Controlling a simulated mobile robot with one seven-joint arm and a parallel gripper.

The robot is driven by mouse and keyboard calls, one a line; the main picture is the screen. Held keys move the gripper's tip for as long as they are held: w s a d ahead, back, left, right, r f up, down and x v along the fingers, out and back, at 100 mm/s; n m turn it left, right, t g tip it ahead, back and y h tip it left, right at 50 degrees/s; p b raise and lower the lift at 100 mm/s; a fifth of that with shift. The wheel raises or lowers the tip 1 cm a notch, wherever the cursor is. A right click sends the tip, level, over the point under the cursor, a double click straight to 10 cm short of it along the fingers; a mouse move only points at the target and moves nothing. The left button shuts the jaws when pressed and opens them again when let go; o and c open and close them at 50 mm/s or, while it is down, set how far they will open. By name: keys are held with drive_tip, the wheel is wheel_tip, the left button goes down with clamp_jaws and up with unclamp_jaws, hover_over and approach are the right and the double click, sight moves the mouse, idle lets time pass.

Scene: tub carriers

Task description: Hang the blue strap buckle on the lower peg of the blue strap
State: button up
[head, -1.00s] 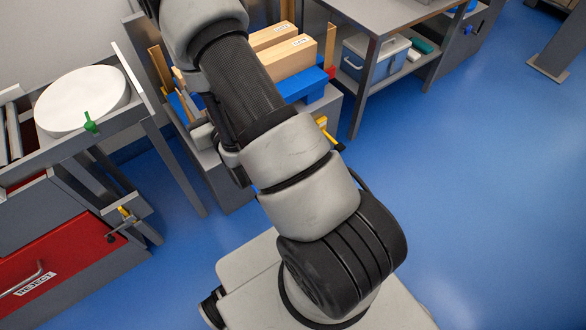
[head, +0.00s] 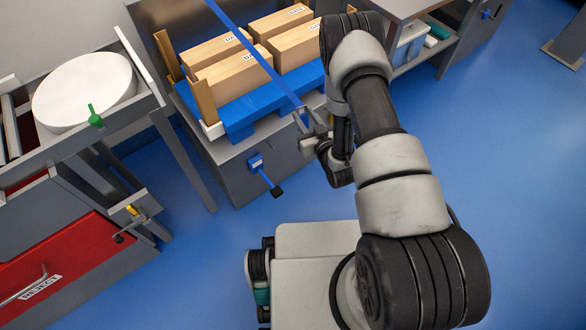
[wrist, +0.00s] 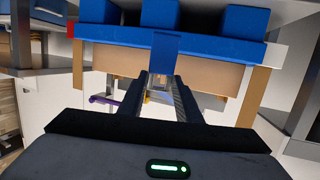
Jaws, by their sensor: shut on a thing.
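The blue strap (head: 240,40) runs as a taut band from the top edge of the head view across the cartons to my gripper (head: 308,128). My gripper is shut on the strap's buckle, in front of the carrier. In the wrist view the strap's end (wrist: 178,50) leads down to the buckle (wrist: 160,84) between my fingertips (wrist: 160,90); the fingers partly hide the buckle. A blue bracket with a black-tipped peg (head: 266,176), seemingly the lower peg, sticks out of the grey carrier front, below and left of my gripper and apart from it.
Several cartons (head: 222,72) stand on a blue pallet (head: 238,108) on the grey carrier (head: 235,165). A table with a white disc (head: 85,92) and green peg, and a red reject drawer (head: 60,265), are at left. A shelf with a cooler (head: 408,45) is behind right.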

drive_tip(key=s+a+f+n+g+y+b, duration=0.1)
drive_tip(key=s+a+f+n+g, duration=0.15)
drive_tip(key=f, duration=0.75)
drive_tip(key=s+a+f+n+g+y+b, duration=0.1)
drive_tip(key=s+a+f+y, duration=0.15)
drive_tip(key=f, duration=0.75)
drive_tip(key=r+b+x, duration=0.1)
drive_tip(key=b+x, duration=0.2)
drive_tip(key=x, duration=0.6)
drive_tip(key=shift+w+a+h, duration=0.2)
drive_tip(key=shift+w+h, duration=0.15)
drive_tip(key=shift+w, duration=0.15)
drive_tip(key=shift+r+m, duration=0.1)
drive_tip(key=shift+m, duration=0.15)
drive_tip(key=o, duration=1.2)
drive_tip(key=shift+c, duration=0.2)
drive_tip(key=p+v, duration=0.4)
drive_tip(key=v, duration=1.3)
drive_tip(key=shift+s+p, duration=0.2)
drive_tip(key=shift+p, duration=0.15)
